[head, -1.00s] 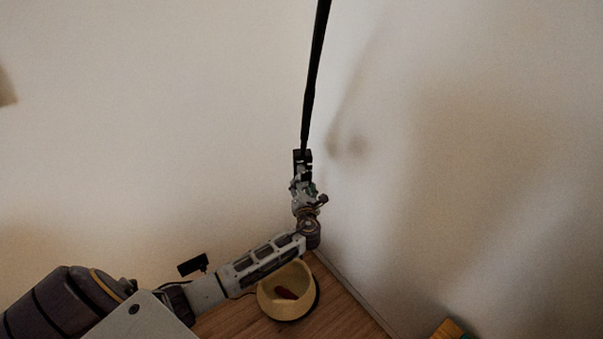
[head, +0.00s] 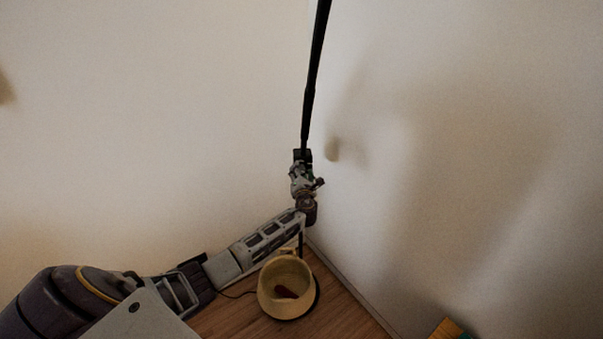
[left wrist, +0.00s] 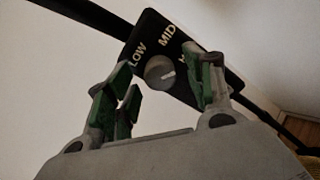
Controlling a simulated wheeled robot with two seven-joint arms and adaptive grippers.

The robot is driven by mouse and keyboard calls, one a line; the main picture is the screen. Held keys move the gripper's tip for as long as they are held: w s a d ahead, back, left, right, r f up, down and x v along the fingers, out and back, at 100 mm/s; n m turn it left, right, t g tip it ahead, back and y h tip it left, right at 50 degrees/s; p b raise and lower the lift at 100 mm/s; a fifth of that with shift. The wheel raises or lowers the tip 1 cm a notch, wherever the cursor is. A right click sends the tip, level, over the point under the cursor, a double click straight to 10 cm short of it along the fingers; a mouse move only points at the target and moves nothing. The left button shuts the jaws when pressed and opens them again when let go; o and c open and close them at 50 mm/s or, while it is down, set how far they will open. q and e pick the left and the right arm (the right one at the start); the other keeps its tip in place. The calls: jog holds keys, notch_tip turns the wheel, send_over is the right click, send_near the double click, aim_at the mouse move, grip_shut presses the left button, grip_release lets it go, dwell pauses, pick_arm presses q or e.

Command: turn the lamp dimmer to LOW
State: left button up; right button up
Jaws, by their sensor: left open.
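The black dimmer plate (left wrist: 190,62) is on the lamp's dark pole (head: 314,75). It carries white labels LOW and MID, and a third label starting with H that a finger partly hides. The round grey knob (left wrist: 160,72) has a pale mark pointing right, towards the H label. My left gripper (head: 302,160) is up at the pole in the head view. In the left wrist view its green-padded fingers (left wrist: 157,68) are open, one on each side of the knob in the picture. I cannot tell whether they touch it. My right gripper is in neither view.
A cream pot (head: 286,309) with a dark red thing inside stands on the wooden surface (head: 345,316) below my left forearm. Pale walls close in behind and to the right of the pole. A yellow-orange object (head: 449,329) shows at the bottom edge.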

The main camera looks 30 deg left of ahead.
pick_arm(q)
jog(key=shift+w+a, duration=0.1)
jog(key=shift+w, duration=0.05)
jog(key=c, duration=1)
